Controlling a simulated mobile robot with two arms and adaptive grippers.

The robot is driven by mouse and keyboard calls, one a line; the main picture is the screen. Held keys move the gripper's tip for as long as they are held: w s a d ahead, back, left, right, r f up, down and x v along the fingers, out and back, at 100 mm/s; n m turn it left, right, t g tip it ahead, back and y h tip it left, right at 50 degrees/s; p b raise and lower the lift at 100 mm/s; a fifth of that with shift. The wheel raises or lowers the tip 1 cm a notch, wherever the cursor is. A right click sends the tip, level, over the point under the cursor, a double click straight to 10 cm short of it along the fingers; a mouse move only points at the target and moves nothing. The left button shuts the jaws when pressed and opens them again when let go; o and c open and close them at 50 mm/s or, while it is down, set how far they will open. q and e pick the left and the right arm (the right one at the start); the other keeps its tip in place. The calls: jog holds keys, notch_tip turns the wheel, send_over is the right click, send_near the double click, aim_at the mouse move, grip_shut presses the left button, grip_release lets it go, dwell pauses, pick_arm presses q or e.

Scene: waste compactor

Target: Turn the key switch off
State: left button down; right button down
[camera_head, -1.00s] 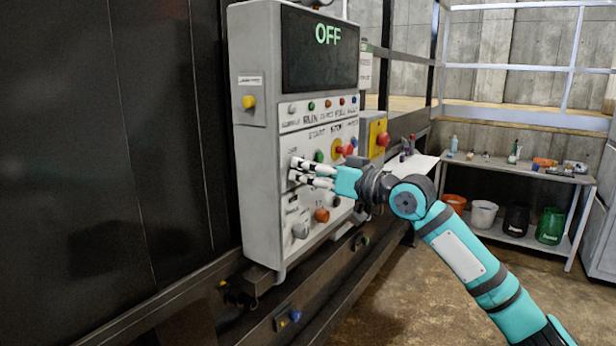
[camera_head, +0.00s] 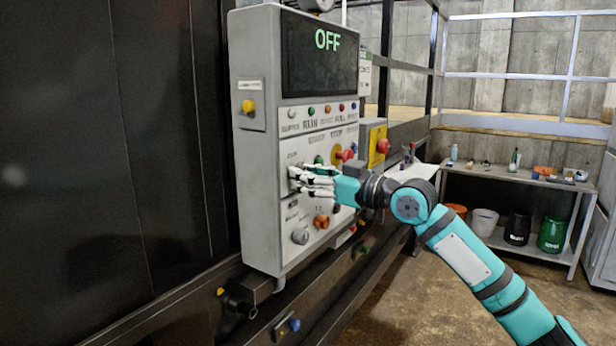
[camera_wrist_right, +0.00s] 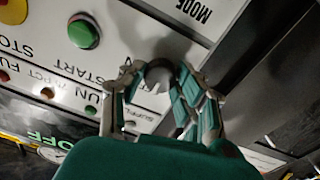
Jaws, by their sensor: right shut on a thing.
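The grey control box (camera_head: 258,180) stands on the left and its display (camera_head: 318,55) reads "OFF" in green. My right gripper (camera_head: 297,179) is at the left side of the box's front panel, beside the green start button (camera_head: 319,160). In the head view the gripper covers the switch. My left gripper is not in view.
A red emergency button (camera_head: 383,146) on a yellow box sits right of the panel. Below my gripper are a grey knob (camera_head: 300,236) and an orange one (camera_head: 321,221). A metal bench (camera_head: 515,178) with buckets stands at the back right. The floor between is clear.

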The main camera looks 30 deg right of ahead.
jog(key=c, duration=0.9)
grip_release()
jog(key=shift+c, duration=0.2)
jog(key=v, duration=1.2)
